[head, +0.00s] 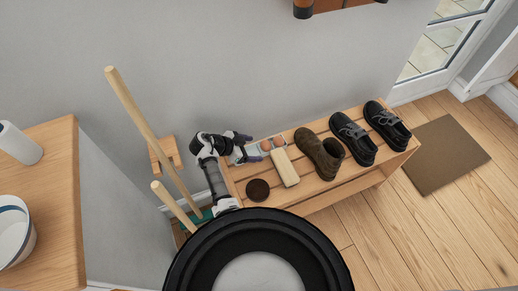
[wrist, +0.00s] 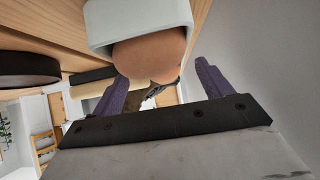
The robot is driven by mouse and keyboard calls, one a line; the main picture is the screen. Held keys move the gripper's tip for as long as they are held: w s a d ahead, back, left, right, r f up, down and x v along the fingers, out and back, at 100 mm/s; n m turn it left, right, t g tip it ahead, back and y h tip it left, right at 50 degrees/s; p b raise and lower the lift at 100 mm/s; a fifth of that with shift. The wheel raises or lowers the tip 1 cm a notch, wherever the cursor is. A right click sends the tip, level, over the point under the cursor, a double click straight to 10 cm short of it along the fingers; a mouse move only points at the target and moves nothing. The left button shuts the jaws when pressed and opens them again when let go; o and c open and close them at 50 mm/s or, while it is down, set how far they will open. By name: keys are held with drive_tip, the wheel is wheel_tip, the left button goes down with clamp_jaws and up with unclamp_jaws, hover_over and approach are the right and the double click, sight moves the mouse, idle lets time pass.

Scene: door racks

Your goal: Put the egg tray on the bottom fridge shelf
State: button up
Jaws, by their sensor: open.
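The egg tray (head: 255,151) is a small pale grey tray on the wooden shoe bench, close to the wall, with brown eggs (head: 266,145) in it. My gripper (head: 243,148) is at the tray's left end. In the wrist view, the tray (wrist: 140,14) and a brown egg (wrist: 150,55) are close ahead. The two purple fingers of my gripper (wrist: 161,72) are open, with the egg end showing between and beyond them. Whether the fingers touch the tray cannot be told. No fridge or fridge shelf is in view.
The slatted bench (head: 318,187) also holds a wooden brush (head: 285,167), a dark round tin (head: 258,190), a brown boot (head: 320,155) and black shoes (head: 353,138). Wooden poles (head: 140,115) lean left of my arm. A doormat (head: 440,155) lies right on open floor.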

drive_tip(key=shift+x, duration=1.35)
drive_tip(key=shift+w, duration=0.15)
drive_tip(key=c, duration=1.2)
drive_tip(key=shift+o, duration=0.2)
drive_tip(key=shift+r, duration=0.1)
